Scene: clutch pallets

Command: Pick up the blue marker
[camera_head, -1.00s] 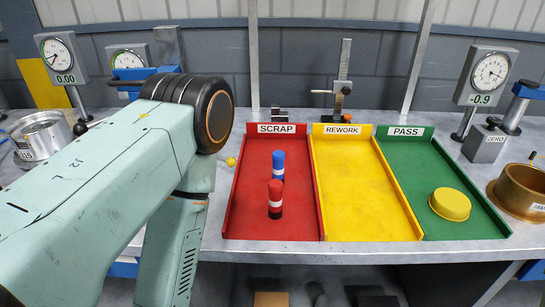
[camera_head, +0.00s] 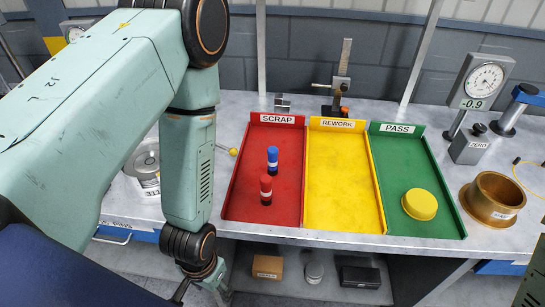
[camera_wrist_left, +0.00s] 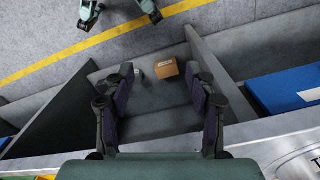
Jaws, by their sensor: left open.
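The blue marker (camera_head: 272,160) stands upright in the red SCRAP tray (camera_head: 240,196), just behind a red marker (camera_head: 266,190). My left gripper (camera_head: 202,292) is low at the bottom of the head view, in front of the bench edge and below the tray. Part of it is cut off there. In the left wrist view my left gripper (camera_wrist_left: 161,105) is open, with nothing between its fingers. The markers are not visible in that view. My right gripper is not in view.
A yellow REWORK tray (camera_head: 340,190) and green PASS tray (camera_head: 447,210) adjoin the red tray. A yellow cap (camera_head: 419,204) lies in PASS; a brass ring (camera_head: 492,199) stands right. Below the bench, a brown box (camera_head: 267,268) also shows in the wrist view (camera_wrist_left: 167,67).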

